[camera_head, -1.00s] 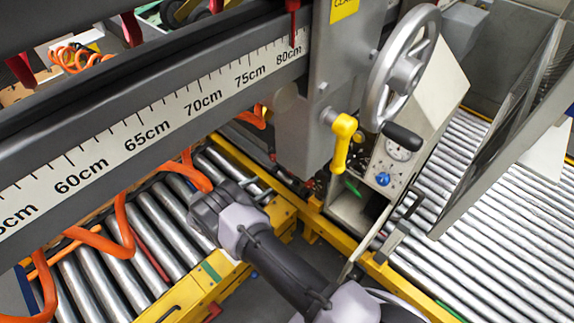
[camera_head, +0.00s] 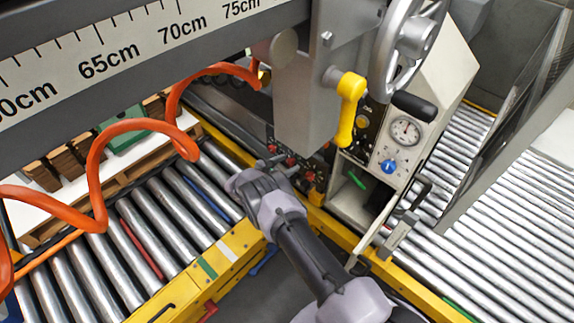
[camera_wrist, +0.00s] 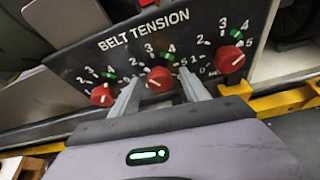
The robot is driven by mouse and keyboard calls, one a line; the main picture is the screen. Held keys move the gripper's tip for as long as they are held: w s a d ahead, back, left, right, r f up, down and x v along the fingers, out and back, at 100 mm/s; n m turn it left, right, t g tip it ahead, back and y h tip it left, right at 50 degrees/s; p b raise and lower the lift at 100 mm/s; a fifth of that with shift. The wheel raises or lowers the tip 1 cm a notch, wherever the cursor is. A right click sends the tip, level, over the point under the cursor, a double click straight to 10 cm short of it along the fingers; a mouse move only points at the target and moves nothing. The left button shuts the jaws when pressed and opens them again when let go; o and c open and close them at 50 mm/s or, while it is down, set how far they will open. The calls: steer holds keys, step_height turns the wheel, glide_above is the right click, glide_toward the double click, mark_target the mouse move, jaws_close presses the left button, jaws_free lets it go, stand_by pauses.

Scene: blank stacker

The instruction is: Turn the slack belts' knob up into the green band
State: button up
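In the wrist view a dark panel (camera_wrist: 75,62) marked BELT TENSION carries three red knobs with numbered scales and green bands near 3 to 4. They are the left knob (camera_wrist: 103,95), the middle knob (camera_wrist: 159,79) and the right knob (camera_wrist: 229,60). My gripper (camera_wrist: 158,76) is open, its two fingers apart on either side of the middle knob. I cannot tell whether they touch it. The knobs' pointer settings are too small to read surely. In the head view my gripper (camera_head: 268,163) is close to the panel (camera_head: 317,163), which it partly hides.
A yellow handle (camera_head: 348,108) and a grey handwheel (camera_head: 418,38) stand above right of the panel. A cabinet with a gauge (camera_head: 405,130) and blue knob (camera_head: 388,166) is at the right. Orange hoses (camera_head: 97,165) hang over the left rollers (camera_head: 160,228).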

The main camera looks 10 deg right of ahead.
jaws_close()
steer(key=shift+s+m+t+y+p, duration=0.1)
steer(key=shift+m+t+y+p, duration=0.3)
steer(key=shift+m+p, duration=0.5)
steer(key=m+t, duration=0.2)
steer(key=shift+d+f+m+y, duration=0.1)
steer(key=shift+m+y, duration=0.2)
steer(key=shift+m, duration=0.1)
steer(key=m+t, duration=0.1)
steer(key=m, duration=0.1)
steer(key=shift+f+m, duration=0.15)
steer(key=shift+m, duration=0.15)
steer(key=m+t+b, duration=0.1)
steer(key=m+t, duration=0.1)
steer(key=m, duration=0.1)
steer(key=shift+m+b, duration=0.35)
steer(key=shift+m, duration=0.05)
steer(key=shift+s, duration=0.1)
